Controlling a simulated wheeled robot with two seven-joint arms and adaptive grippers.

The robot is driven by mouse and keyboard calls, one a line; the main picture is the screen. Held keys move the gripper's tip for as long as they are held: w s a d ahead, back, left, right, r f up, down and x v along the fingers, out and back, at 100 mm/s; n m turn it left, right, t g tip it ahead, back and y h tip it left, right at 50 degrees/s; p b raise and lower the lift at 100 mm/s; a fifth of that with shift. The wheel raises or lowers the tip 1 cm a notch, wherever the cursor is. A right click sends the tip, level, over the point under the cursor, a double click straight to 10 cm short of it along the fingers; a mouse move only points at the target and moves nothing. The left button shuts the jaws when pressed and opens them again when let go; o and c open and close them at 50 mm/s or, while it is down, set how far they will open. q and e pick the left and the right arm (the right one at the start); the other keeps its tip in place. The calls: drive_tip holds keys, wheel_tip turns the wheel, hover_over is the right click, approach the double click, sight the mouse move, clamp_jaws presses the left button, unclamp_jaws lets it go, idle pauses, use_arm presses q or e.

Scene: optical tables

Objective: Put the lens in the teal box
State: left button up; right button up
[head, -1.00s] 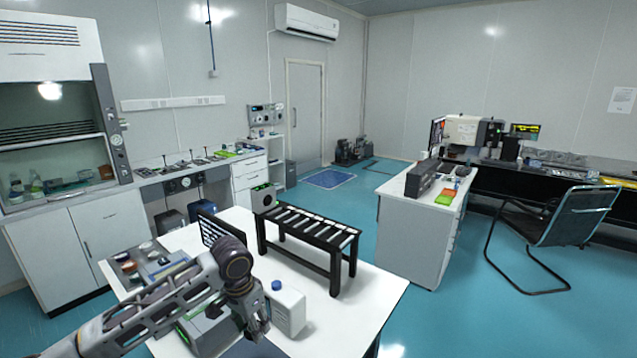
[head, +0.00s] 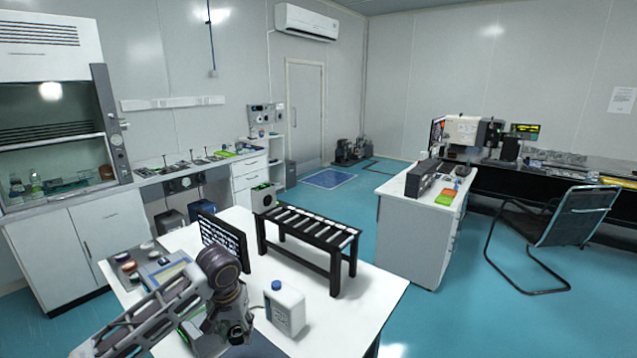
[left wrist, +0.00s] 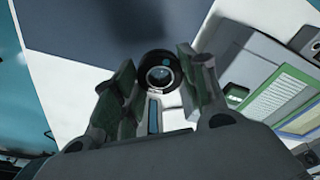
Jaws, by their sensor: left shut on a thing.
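My left gripper (left wrist: 166,82) shows in the left wrist view, its two fingers on either side of a round black lens (left wrist: 147,67) with a dark glass centre. It is shut on the lens, which sits between the fingertips above a white surface and a dark grey area. In the head view my left arm reaches over the near white table, and its lower end, gripper and lens are hard to make out at the bottom edge. I cannot pick out the teal box in either view. My right gripper is not in view.
On the near white table (head: 350,325) stand a white bottle with a blue cap (head: 285,309), a black roller rack (head: 308,238) and a dark screen (head: 222,240). A grey device (head: 165,268) lies at the left. The table's right front corner is clear.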

use_arm(q)
drive_tip(key=s+f, duration=0.1)
drive_tip(key=f, duration=0.1)
drive_tip(key=s+f, duration=0.2)
drive_tip(key=s+a+f, duration=0.1)
drive_tip(key=s+f, duration=0.1)
drive_tip(key=f, duration=0.1)
drive_tip(key=shift+s, duration=0.1)
drive_tip(key=shift+s+f, duration=0.3)
drive_tip(key=shift+f, duration=0.1)
idle(0.4)
drive_tip(key=shift+r, duration=0.1)
idle(0.5)
